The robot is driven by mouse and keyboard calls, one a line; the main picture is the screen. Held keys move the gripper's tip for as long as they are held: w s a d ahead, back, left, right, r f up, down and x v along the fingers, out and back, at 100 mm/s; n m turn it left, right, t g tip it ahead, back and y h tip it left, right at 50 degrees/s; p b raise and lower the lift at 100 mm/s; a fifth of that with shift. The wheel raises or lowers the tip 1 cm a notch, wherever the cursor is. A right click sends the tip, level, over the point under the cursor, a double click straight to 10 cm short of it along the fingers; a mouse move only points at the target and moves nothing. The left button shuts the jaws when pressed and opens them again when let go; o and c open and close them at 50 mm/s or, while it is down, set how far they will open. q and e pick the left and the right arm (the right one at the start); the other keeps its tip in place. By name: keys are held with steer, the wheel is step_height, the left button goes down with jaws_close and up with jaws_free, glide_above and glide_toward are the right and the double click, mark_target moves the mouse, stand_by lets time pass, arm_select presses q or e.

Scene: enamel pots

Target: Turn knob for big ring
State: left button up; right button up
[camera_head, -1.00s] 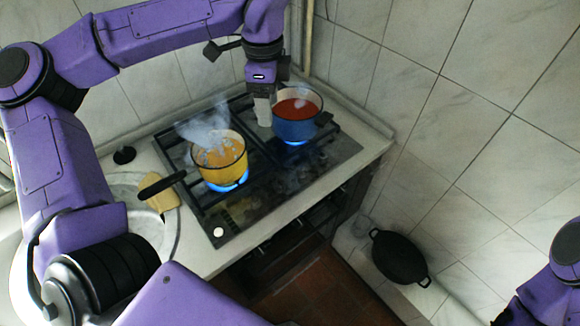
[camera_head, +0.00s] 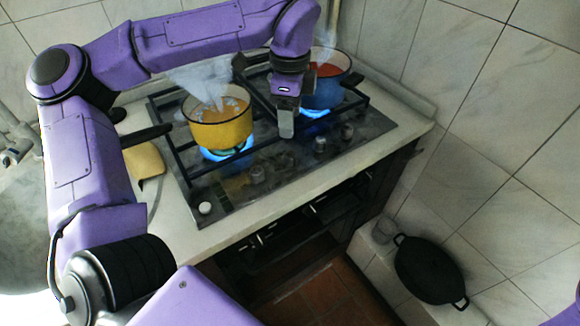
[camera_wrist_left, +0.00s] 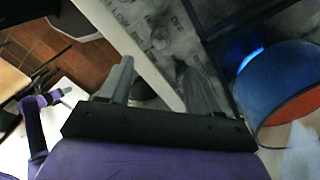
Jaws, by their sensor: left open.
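My left gripper (camera_head: 285,130) is open and points down over the front of the stove (camera_head: 225,195), in front of the blue pot. Dark knobs stand along the stove's front strip: one (camera_head: 257,174) left of the gripper and two, a nearer one (camera_head: 320,144) and a farther one (camera_head: 347,131), to its right. A pale knob (camera_head: 205,208) is at the left front corner. In the left wrist view the fingers (camera_wrist_left: 160,85) are apart, with a dark knob (camera_wrist_left: 180,68) close by the right finger; contact cannot be told. My right gripper is not seen.
A yellow pot (camera_head: 218,130) steams over a lit blue flame. A blue pot (camera_head: 325,92) with red contents stands over another flame, right behind my gripper. A sponge-like block (camera_head: 144,162) lies on the counter. A black pan (camera_head: 428,270) is low at right.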

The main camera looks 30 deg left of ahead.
mark_target(290, 153)
arm_select(q)
step_height(290, 153, down, 11)
steer(key=shift+r+p, duration=0.15)
steer(key=shift+p, duration=0.5)
